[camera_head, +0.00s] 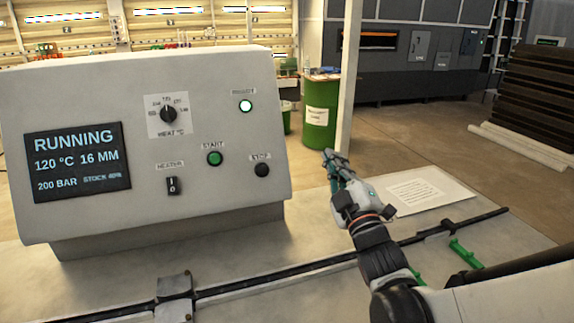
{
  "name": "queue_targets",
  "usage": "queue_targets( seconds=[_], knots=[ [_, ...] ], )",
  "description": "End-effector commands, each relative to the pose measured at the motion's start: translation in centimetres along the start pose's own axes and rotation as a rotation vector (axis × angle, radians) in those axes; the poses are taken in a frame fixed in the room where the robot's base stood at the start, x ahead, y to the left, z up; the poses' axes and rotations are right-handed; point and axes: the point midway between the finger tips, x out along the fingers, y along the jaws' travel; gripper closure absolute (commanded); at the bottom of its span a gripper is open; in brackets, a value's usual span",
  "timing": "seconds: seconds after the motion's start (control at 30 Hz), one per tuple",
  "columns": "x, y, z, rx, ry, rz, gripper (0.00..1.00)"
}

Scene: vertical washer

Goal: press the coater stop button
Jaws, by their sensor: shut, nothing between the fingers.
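The control panel (225,120) is a white sloped box at the left. The black round stop button (262,170) sits at its lower right under the label STOP. The green start button (214,158) is to its left. My gripper (328,155) is shut and empty, to the right of the panel and apart from it. Its tip is to the right of the stop button, a little higher in the picture. The screen (77,161) reads RUNNING, 120 °C, 16 MM, 200 BAR.
The panel also has a heat knob (168,114), a heater switch (172,186) and a lit round light (245,105). A dark rail (270,280) runs along the table in front. A paper sheet (428,188) lies at the right. A pale post (348,75) and green drum (319,130) stand behind.

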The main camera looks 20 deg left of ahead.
Motion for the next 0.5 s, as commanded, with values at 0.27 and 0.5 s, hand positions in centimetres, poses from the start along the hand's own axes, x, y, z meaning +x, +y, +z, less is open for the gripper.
queue_targets(
  seconds=[0.27,0.5],
  knots=[
    [0.2,-7.9,-8.9,0.102,0.141,-0.107,1.0],
    [0.0,-9.4,-10.7,0.123,0.169,-0.129,1.0]
  ],
)
